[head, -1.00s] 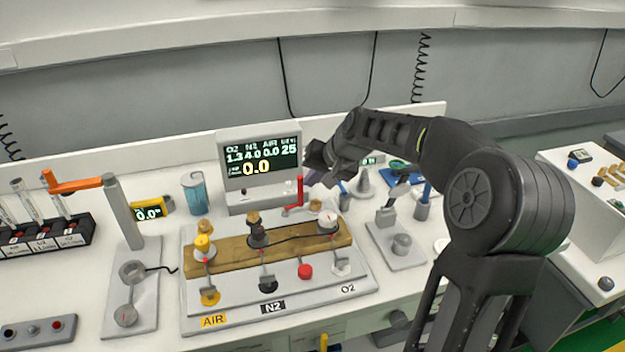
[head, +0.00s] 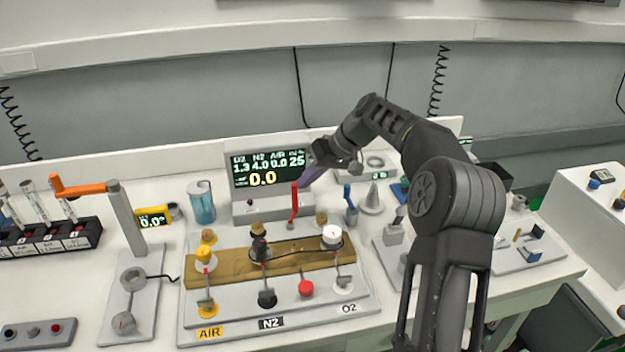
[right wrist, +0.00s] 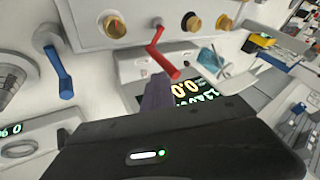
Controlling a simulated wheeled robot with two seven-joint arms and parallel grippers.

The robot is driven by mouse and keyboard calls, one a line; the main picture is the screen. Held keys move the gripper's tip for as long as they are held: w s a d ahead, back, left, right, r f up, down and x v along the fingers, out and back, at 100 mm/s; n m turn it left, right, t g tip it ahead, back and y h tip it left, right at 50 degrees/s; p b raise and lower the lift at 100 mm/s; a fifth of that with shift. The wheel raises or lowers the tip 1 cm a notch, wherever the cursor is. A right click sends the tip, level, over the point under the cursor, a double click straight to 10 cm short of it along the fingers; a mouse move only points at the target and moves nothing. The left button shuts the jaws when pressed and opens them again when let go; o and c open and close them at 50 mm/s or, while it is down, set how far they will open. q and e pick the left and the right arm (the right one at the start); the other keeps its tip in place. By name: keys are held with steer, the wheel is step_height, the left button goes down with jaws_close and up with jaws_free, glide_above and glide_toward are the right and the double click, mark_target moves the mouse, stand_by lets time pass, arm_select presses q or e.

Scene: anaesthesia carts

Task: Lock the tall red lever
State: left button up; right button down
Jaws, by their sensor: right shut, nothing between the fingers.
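The tall red lever (head: 294,203) stands upright behind the grey valve board, in front of the display box. It also shows in the right wrist view (right wrist: 166,62), its rod running from a small pivot to a thick red end. My right gripper (head: 307,176) is shut and empty, its purple fingers just right of the lever's top in the head view. In the right wrist view the purple fingers (right wrist: 155,97) are close to the red end; I cannot tell whether they touch. My left gripper is not in view.
A blue lever (head: 348,196) and a grey cone (head: 373,198) stand to the right. The display box (head: 268,173) is just behind. The valve board (head: 215,322) with several knobs lies in front. An orange-handled post (head: 127,218) stands at left.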

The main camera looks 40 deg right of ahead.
steer(key=shift+w+a, duration=0.35)
steer(key=shift+w, duration=0.25)
steer(key=shift+w+a, duration=0.3)
steer(key=shift+w, duration=0.3)
stand_by(0.8)
